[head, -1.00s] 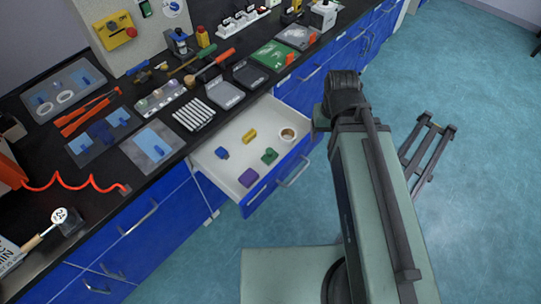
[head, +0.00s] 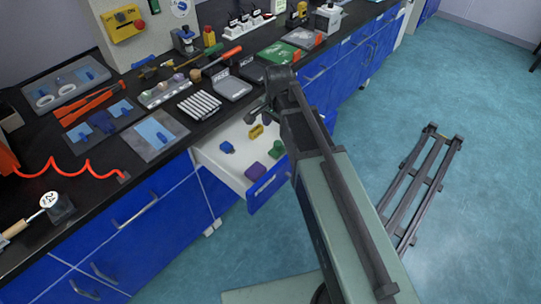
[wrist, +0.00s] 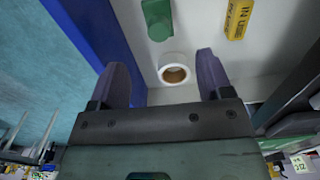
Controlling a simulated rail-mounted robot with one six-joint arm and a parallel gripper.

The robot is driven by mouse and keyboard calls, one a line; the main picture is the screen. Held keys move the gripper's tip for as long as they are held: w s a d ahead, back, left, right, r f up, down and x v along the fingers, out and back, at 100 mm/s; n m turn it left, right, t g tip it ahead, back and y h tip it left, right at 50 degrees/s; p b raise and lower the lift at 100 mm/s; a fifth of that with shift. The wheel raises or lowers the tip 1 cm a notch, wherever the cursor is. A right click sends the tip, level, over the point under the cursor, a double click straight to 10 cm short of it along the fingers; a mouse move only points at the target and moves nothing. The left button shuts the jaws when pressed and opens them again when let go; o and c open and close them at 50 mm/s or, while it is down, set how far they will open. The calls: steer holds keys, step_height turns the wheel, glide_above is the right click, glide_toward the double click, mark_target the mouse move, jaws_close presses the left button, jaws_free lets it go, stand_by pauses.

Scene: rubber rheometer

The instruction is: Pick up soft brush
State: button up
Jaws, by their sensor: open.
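I cannot clearly pick out the soft brush. Slender tools with yellowish-brown parts (head: 172,63) lie at the back of the black bench in the head view, too small to tell if one is a brush. In the wrist view my gripper (wrist: 164,76) is open and empty, its two purple-grey fingers apart above the open drawer. A white ring-shaped roll (wrist: 174,71) with a brown inside shows between and beyond the fingertips. In the head view my arm covers the drawer's right part and hides the roll.
The open drawer (head: 226,172) holds a blue piece (head: 227,147), a yellow piece (head: 256,131), a purple piece (head: 255,172) and a green piece (head: 277,149). Trays and tools crowd the bench. A red coiled cord (head: 75,170) lies at left.

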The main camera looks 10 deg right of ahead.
mark_target(278, 143)
steer(key=f+b, duration=1)
steer(key=f, duration=0.1)
steer(key=shift+d, duration=0.2)
steer(key=shift+r, duration=0.25)
steer(key=shift+c, duration=0.3)
steer(key=c, duration=1.1)
steer(key=shift+o, duration=0.2)
step_height(278, 143, up, 20)
steer(key=p, duration=2)
